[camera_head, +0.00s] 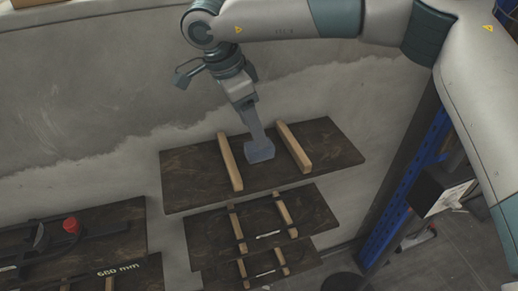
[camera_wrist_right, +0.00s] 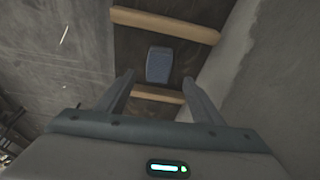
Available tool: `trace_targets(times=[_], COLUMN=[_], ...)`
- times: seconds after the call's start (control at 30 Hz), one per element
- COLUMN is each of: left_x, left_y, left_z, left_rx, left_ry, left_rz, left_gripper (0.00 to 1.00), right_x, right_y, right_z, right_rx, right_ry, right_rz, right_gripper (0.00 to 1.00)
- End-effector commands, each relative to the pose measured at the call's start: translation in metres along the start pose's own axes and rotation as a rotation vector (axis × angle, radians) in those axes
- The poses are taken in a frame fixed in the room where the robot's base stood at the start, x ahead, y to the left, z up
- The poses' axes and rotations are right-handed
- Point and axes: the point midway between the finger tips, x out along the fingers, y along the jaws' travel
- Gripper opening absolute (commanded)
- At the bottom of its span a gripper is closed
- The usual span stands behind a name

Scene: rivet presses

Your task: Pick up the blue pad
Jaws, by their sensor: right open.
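The blue pad (camera_head: 260,152) lies on the dark top shelf (camera_head: 190,175), between two light wooden bars. My right gripper (camera_head: 256,125) comes down from above toward the pad, and its fingers cover part of the pad's far side in the head view. In the right wrist view the pad (camera_wrist_right: 159,65) shows as a rounded blue-grey block. My right gripper (camera_wrist_right: 158,80) is open there, its two fingers spread apart with nothing between them. The pad appears ahead of the fingertips, roughly centred. My left gripper is not in view.
Wooden bars (camera_head: 230,162) and (camera_head: 293,147) flank the pad. Lower shelves (camera_head: 315,210) with similar bars stand below. A shelf with a red knob (camera_head: 71,225) is at the left. A concrete wall (camera_head: 90,90) is close behind; a blue upright (camera_head: 400,200) stands right.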

Motion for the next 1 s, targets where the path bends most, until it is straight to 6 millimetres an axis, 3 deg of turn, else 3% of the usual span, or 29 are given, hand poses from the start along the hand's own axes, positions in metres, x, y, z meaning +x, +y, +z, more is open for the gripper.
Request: trace_targets(times=[0.17,0.4,0.6,1.0], left_x=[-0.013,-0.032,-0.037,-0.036], left_y=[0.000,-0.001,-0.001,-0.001], left_z=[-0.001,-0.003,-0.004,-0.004], left_rx=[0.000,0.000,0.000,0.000], left_ry=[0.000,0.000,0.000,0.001], left_rz=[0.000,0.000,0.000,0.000], left_gripper=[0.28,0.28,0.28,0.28], right_x=[0.008,0.034,0.050,0.051], right_y=[0.002,0.004,0.004,0.003], right_z=[0.000,0.003,0.003,0.004], right_rx=[-0.001,0.000,0.003,0.003], right_ry=[0.001,0.001,0.001,0.000], right_rz=[0.003,0.004,0.001,0.001], right_gripper=[0.61,0.61,0.61,0.61])
